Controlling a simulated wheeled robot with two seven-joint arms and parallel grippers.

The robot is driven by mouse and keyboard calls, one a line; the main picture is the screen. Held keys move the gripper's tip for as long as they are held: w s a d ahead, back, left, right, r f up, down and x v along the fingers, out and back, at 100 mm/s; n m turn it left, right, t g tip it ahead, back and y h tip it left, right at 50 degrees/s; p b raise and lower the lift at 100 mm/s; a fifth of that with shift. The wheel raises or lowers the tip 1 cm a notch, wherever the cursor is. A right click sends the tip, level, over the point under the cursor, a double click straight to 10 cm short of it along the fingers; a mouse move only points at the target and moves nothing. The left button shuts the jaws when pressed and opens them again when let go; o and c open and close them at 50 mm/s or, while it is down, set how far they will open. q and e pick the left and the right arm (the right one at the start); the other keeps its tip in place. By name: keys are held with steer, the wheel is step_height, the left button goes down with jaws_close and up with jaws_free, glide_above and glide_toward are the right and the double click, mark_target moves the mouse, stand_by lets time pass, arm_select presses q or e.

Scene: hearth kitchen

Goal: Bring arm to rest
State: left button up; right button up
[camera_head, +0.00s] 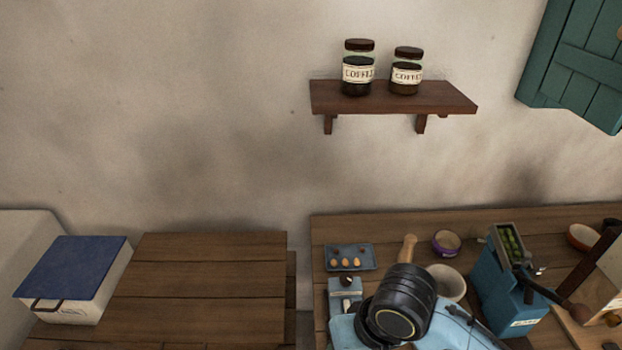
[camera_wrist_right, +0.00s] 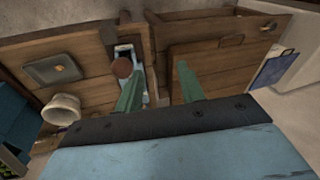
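In the head view my right arm, with black and light blue links, reaches up from the bottom over the right table, and its gripper is hidden there. In the right wrist view the two green fingers of my right gripper (camera_wrist_right: 158,72) stand apart with nothing seen between them. A round brown knob (camera_wrist_right: 122,67) shows just left of the left finger. My left gripper is in neither view.
The right table (camera_head: 325,232) holds a grey tray (camera_head: 372,258), a pale bowl (camera_head: 450,282), a purple tin (camera_head: 446,242) and a blue box (camera_head: 502,292). The left table (camera_head: 210,275) looks bare. A blue-lidded box (camera_head: 75,270) stands left. A shelf (camera_head: 390,100) bears two coffee jars.

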steer(key=s+d+f+t+h, duration=0.1)
steer(key=s+d+f, duration=0.2)
steer(key=s+d, duration=0.35)
steer(key=s+d+f+t+h, duration=0.15)
steer(key=s+d, duration=0.25)
steer(key=d, duration=0.6)
step_height(320, 180, down, 33)
steer(key=g+b, duration=0.1)
steer(key=b, duration=0.8)
arm_select(q)
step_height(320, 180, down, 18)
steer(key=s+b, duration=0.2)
steer(key=b, duration=0.7)
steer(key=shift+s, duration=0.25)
arm_select(e)
steer(key=s+d+f, duration=0.1)
steer(key=s+f, duration=0.7)
steer(key=f, duration=0.4)
steer(key=s+d+f+g, duration=0.1)
steer(key=s+f, duration=0.8)
steer(key=f, duration=0.3)
steer(key=shift+s, duration=0.3)
